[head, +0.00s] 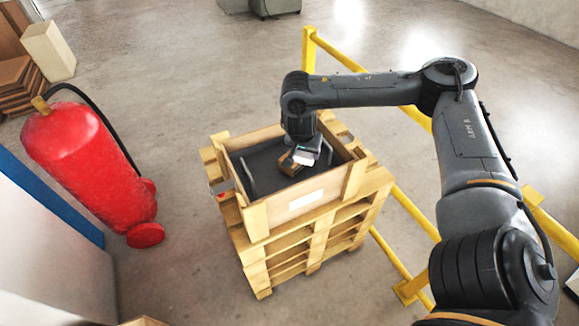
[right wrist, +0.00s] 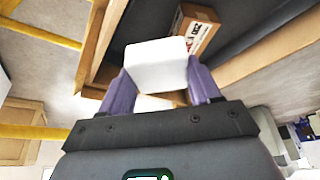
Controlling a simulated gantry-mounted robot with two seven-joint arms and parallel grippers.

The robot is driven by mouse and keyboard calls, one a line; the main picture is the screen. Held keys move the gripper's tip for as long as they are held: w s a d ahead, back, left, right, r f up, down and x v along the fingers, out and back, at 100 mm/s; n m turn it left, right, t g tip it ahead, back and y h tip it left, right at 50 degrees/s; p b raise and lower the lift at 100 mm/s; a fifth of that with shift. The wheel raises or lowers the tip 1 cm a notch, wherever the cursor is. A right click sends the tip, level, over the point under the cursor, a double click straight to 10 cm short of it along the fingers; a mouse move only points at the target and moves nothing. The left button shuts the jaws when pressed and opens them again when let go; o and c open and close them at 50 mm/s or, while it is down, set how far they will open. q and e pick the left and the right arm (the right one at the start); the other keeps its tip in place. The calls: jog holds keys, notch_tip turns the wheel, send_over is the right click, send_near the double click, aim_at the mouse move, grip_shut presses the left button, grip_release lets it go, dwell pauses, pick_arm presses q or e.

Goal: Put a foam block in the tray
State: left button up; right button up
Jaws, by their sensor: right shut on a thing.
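My right gripper (right wrist: 161,88) is shut on a white foam block (right wrist: 157,62), held between its two purple fingers in the right wrist view. In the head view the right gripper (head: 307,148) reaches down into the wooden crate, with the white block (head: 304,157) at its tip. Below it is a dark grey tray-like surface (head: 258,162) inside the crate, with light handles at its sides. I cannot tell whether the block touches anything beneath it. My left gripper is not in view.
A brown printed box (right wrist: 197,30) lies in the crate beside the block; it also shows in the head view (head: 288,165). The wooden crate (head: 257,219) stands on stacked pallets (head: 318,240). Yellow rails (head: 408,205) run behind and right. A red extinguisher (head: 80,150) stands left.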

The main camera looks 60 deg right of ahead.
jog(key=w+f+b, duration=0.1)
jog(key=w+d+f+b, duration=0.1)
jog(key=w+b, duration=0.1)
jog(key=w+f+b, duration=0.1)
jog(key=w, duration=0.1)
jog(key=shift+w+d+f, duration=0.15)
jog(key=shift+f, duration=0.25)
jog(key=shift+w+d+f+b, duration=0.1)
jog(key=shift+w+b, duration=0.35)
jog(key=shift+w, duration=0.05)
notch_tip(320, 180, down, 4)
jog(key=b, duration=0.4)
pick_arm(q)
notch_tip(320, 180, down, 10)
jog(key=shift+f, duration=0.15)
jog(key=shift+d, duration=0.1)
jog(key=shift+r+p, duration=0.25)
jog(key=shift+p, duration=0.1)
pick_arm(e)
jog(key=shift+f, duration=0.1)
jog(key=shift+f, duration=0.25)
jog(key=o, duration=1.1)
jog(key=shift+f, duration=0.1)
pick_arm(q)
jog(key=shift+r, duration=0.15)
